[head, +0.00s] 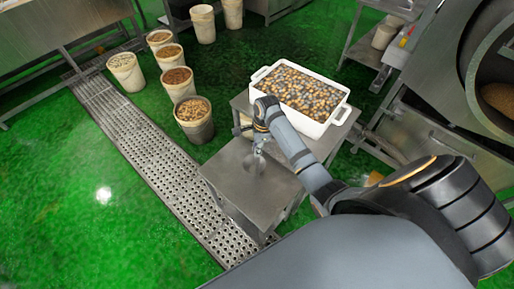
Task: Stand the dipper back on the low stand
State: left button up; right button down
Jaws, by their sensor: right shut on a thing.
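The low stand (232,184) is a grey metal table in the middle of the head view, with a bare, flat top. My right gripper (260,144) is above its far part, pointing down. It is shut on the dipper (254,163), a small shiny metal thing that shows just below the fingertips. The dipper blends with the grey top, so I cannot tell whether it touches the stand or hangs just above it. The fingers and arm hide part of it. My left gripper is not in view.
A white tub (337,111) full of brown and grey pieces stands on a metal table right behind the stand. Several filled buckets (195,125) stand on the green floor at the back left. A perforated drain strip (150,155) runs left of the stand. A large drum machine (470,60) is at right.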

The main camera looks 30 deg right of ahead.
jog(key=shift+f, duration=0.35)
jog(key=shift+c, duration=0.6)
grip_release()
notch_tip(320, 180, up, 2)
jog(key=shift+d+r+p, duration=0.1)
jog(key=shift+d+p, duration=0.05)
jog(key=shift+p, duration=0.2)
jog(key=shift+s+d+r, duration=0.1)
jog(key=shift+d+r, duration=0.05)
jog(key=shift+r, duration=1)
jog(key=shift+s+d+r, duration=0.1)
jog(key=shift+d+r, duration=0.05)
jog(key=shift+r, duration=0.95)
jog(key=shift+d+r, duration=0.15)
jog(key=shift+r, duration=1)
